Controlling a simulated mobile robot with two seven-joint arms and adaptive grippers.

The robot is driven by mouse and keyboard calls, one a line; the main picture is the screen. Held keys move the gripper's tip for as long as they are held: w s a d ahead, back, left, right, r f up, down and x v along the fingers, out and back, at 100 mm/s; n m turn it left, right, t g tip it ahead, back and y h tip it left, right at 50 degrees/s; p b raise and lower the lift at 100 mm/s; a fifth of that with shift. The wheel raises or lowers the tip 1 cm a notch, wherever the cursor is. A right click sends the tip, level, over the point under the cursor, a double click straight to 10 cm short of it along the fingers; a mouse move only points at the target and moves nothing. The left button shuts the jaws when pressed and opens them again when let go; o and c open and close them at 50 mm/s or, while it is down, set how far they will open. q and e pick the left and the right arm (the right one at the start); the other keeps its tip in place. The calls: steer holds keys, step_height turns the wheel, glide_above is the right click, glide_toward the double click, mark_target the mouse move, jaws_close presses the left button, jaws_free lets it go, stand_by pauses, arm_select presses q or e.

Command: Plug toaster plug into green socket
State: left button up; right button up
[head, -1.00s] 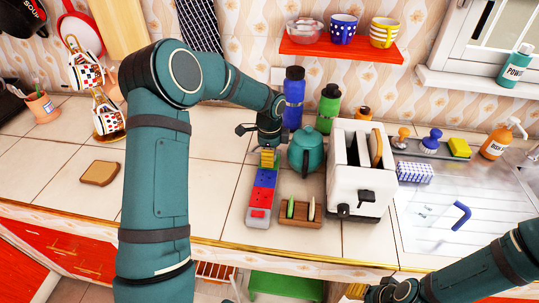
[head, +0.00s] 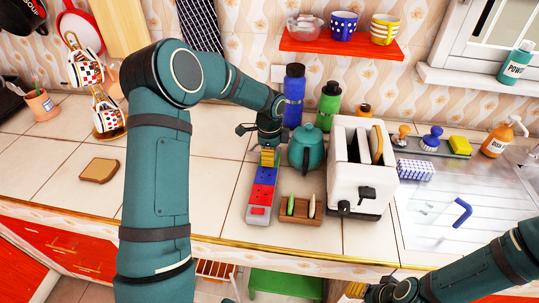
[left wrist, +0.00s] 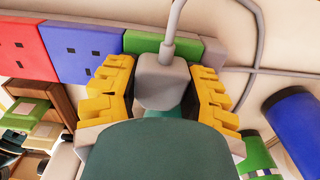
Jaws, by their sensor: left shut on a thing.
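My left gripper (head: 269,157) is over the far end of the power strip in the head view. In the left wrist view its yellow fingers (left wrist: 162,78) are shut on the grey toaster plug (left wrist: 163,86), with the cord running up from it. The green socket (left wrist: 143,42) lies just behind the plug, partly covered by it. I cannot tell whether the plug's pins are in the socket. The white toaster (head: 352,188) stands to the right on the counter. My right gripper (head: 355,290) is at the bottom edge, mostly cut off, well away from the strip.
The strip's blue socket (head: 266,176) and red socket (head: 261,196) run towards the front edge. A teal teapot (head: 306,151) stands close right of the left gripper, with a blue bottle (head: 294,97) behind. A wooden rack (head: 300,212) is in front.

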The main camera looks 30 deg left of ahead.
arm_select(q)
steer(key=shift+s+f, duration=0.25)
steer(key=shift+f, duration=0.25)
steer(key=shift+s+f, duration=0.1)
steer(key=shift+f, duration=0.1)
steer(key=o, duration=1.2)
steer(key=shift+f, duration=0.1)
steer(key=shift+c, duration=0.2)
steer(key=r, duration=1.3)
steer(key=shift+w, duration=0.3)
